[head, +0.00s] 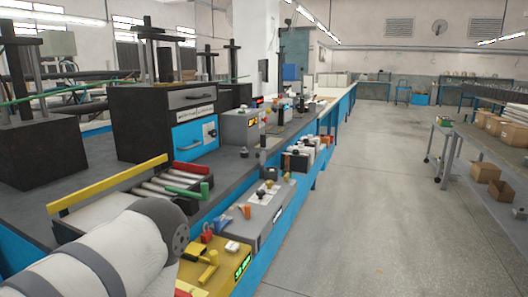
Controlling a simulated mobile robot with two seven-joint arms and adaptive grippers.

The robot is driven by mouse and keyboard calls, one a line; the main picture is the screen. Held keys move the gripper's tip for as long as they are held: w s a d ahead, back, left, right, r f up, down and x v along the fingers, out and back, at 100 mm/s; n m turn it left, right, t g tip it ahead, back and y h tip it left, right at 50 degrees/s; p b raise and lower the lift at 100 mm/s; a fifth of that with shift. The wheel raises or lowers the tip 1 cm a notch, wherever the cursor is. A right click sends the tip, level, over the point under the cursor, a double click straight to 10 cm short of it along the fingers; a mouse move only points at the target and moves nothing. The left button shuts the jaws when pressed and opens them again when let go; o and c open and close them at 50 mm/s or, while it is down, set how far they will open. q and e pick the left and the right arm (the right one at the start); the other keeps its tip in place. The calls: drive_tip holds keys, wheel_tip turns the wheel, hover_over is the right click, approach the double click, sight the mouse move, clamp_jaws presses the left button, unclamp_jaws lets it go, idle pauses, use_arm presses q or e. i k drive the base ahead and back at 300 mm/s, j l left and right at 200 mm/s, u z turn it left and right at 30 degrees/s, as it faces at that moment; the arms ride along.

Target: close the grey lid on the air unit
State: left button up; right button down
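I cannot pick out a grey lid or an air unit for certain in the head view. A grey box with knobs on its top (268,203) stands at the bench's front edge, and I cannot tell whether it is the air unit. Part of my own white arm fills the lower left corner and hides some of the bench. Neither of my grippers is in view.
A long bench with a blue front (322,140) runs away on the left. It carries a black cabinet with drawers (165,122), a yellow box with a green display (222,265) and a yellow bar (108,185). The grey floor (385,200) is clear. Cardboard boxes (484,172) stand at right.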

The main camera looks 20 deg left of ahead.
sight(262, 156)
drive_tip(key=i+l+u, duration=0.4)
drive_tip(key=i+l, duration=0.8)
drive_tip(key=i, duration=0.15)
